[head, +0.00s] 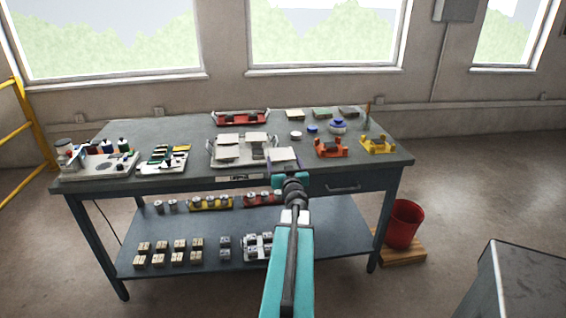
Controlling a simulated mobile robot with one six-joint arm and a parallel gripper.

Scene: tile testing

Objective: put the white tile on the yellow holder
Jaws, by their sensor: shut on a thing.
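My gripper (289,178) is at the front edge of the table, right of its middle. It is shut on a white tile (284,155), which shows as a pale slab just beyond the gripper, right of the white tray. Its exact height above the table top is hard to tell. The yellow holder (378,145) stands empty near the table's right edge, to the right of my gripper and the tile. The grip itself is small and partly hidden by my own arm.
An orange holder (331,148) stands between the tile and the yellow holder. A white tray (215,161) with several pale tiles lies left of the tile. A red tray (241,118) and several flat tiles lie at the back. A blue-topped container (338,126) stands behind the holders.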

